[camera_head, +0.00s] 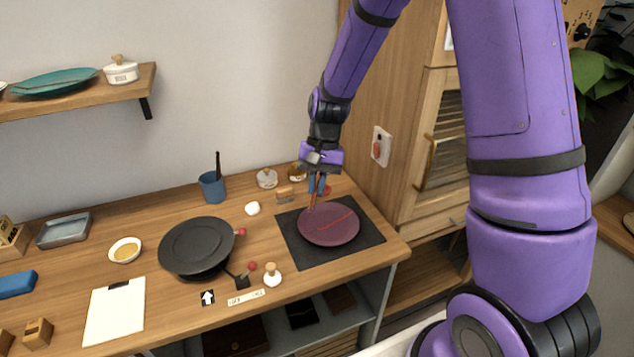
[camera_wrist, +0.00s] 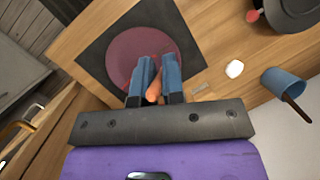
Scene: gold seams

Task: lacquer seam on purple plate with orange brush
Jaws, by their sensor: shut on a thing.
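The purple plate (camera_head: 322,229) lies flat on a dark square mat (camera_head: 364,247) at the right of the bench. A red seam line (camera_head: 335,222) runs across it. My gripper (camera_head: 317,186) is above the plate's back-left part, shut on the orange brush (camera_head: 312,200), which points down toward the plate. I cannot tell whether the tip touches the plate. In the wrist view, the blue fingers (camera_wrist: 155,82) hold the orange brush handle (camera_wrist: 153,92) between them, and the purple plate (camera_wrist: 124,57) shows beyond. The brush tip is hidden there.
A black round stand (camera_head: 197,244) with a red knob is left of the mat. A blue cup (camera_head: 212,187), small jars (camera_head: 267,178), a white stopper-like item (camera_head: 272,275) and a clipboard (camera_head: 114,311) stand about. A cabinet (camera_head: 425,150) is close on the right.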

